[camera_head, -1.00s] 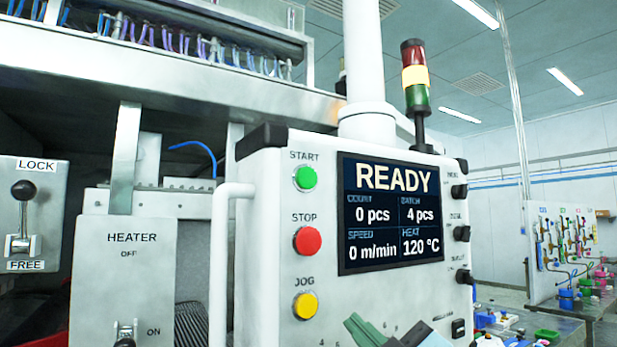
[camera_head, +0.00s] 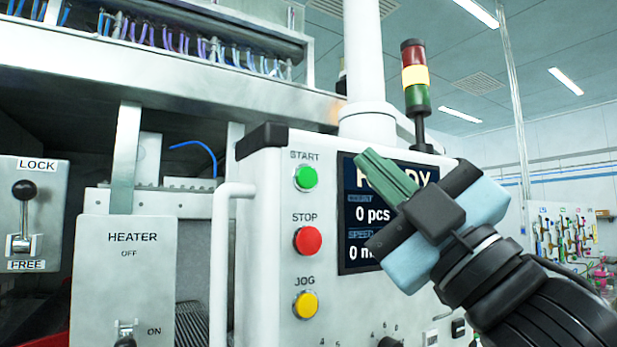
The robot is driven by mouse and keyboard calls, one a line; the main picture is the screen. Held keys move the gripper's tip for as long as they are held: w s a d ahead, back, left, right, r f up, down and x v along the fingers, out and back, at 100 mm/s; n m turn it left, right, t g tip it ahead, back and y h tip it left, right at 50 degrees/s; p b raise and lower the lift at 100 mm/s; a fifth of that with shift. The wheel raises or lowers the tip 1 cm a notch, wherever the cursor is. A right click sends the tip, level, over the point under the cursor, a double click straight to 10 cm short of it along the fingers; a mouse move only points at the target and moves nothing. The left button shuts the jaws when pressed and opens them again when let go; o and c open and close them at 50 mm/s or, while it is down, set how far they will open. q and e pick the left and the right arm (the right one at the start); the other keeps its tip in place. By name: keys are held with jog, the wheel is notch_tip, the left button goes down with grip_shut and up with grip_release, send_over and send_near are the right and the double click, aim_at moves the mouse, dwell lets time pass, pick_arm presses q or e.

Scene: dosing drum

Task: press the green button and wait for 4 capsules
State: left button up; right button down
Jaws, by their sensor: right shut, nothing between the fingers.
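The green START button (camera_head: 306,178) is at the top left of the white control panel (camera_head: 270,270). My right gripper (camera_head: 366,160) is shut and empty. Its green fingertips are to the right of the green button, over the screen and apart from the button in the picture. The screen (camera_head: 366,205) is partly hidden by my gripper; "0 pcs" shows, and the heading is mostly covered. No capsules are in view. My left gripper is not in view.
A red STOP button (camera_head: 307,241) and a yellow JOG button (camera_head: 305,305) sit below the green one. A white pipe handle (camera_head: 222,260) stands at the panel's left. A HEATER switch box (camera_head: 123,275) and a LOCK lever (camera_head: 24,205) are farther left. The signal tower's (camera_head: 414,78) yellow section is lit.

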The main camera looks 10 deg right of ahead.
aim_at(307, 178)
jog(key=shift+w, duration=0.1)
jog(key=shift+w+a, duration=0.5)
jog(key=shift+w, duration=0.85)
jog(key=shift+w+a, duration=0.5)
jog(key=shift+w, duration=0.85)
jog(key=shift+w+a, duration=0.5)
jog(key=shift+w, duration=0.85)
jog(key=shift+w, duration=0.1)
jog(key=shift+w+a, duration=0.15)
jog(key=shift+w, duration=0.15)
